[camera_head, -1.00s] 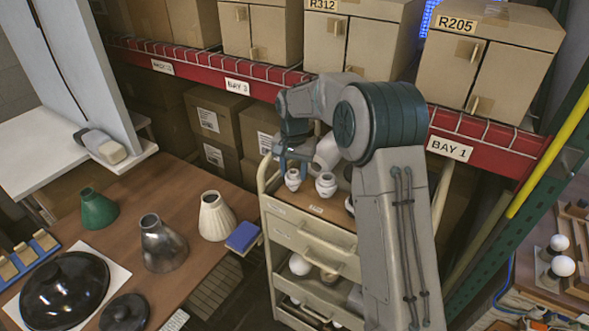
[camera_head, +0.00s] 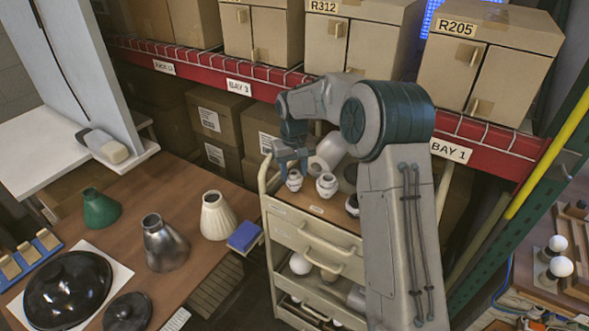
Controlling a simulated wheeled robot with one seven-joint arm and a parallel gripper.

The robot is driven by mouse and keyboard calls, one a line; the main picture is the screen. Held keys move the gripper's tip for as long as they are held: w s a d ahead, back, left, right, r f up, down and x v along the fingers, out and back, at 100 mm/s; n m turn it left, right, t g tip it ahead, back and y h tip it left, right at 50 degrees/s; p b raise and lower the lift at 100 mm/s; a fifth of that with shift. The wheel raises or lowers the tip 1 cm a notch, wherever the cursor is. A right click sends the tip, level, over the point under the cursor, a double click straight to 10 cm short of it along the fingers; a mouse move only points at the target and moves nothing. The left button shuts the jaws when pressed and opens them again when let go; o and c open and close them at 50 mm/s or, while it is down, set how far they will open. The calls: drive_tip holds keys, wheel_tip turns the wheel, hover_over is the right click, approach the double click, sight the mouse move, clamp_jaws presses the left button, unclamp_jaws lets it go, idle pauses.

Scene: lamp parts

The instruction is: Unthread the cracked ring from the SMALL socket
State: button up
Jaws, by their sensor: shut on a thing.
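Several white lamp sockets stand on the top of the cart. The leftmost socket (camera_head: 294,182) is the smallest-looking and is directly below my gripper (camera_head: 292,165). My gripper points down with its fingers at this socket's top, shut on what appears to be its ring; the ring and any crack are too small and covered to make out. A second socket (camera_head: 327,187) stands upright just to the right, apart from the fingers. A third socket (camera_head: 352,204) is partly hidden behind my arm.
The cart (camera_head: 316,237) has drawers and a raised rim. A white rounded part (camera_head: 331,148) lies close right of my gripper. The red shelf beam (camera_head: 200,75) runs behind. Lamp shades, including a cream one (camera_head: 217,217), stand on the left table.

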drive_tip(key=shift+r+n, duration=0.1)
drive_tip(key=shift+n, duration=0.2)
drive_tip(key=n+p, duration=0.1)
drive_tip(key=n, duration=0.4)
drive_tip(key=shift+r, duration=0.1)
drive_tip(key=shift+s+a+n, duration=0.1)
drive_tip(key=shift+n, duration=0.8)
drive_tip(key=shift+p, duration=0.3)
drive_tip(key=n+p, duration=0.1)
drive_tip(key=n, duration=0.2)
drive_tip(key=shift+s, duration=0.1)
drive_tip(key=shift+o, duration=0.6)
drive_tip(key=shift+c, duration=0.6)
drive_tip(key=shift+r+p, duration=0.4)
drive_tip(key=shift+r, duration=0.45)
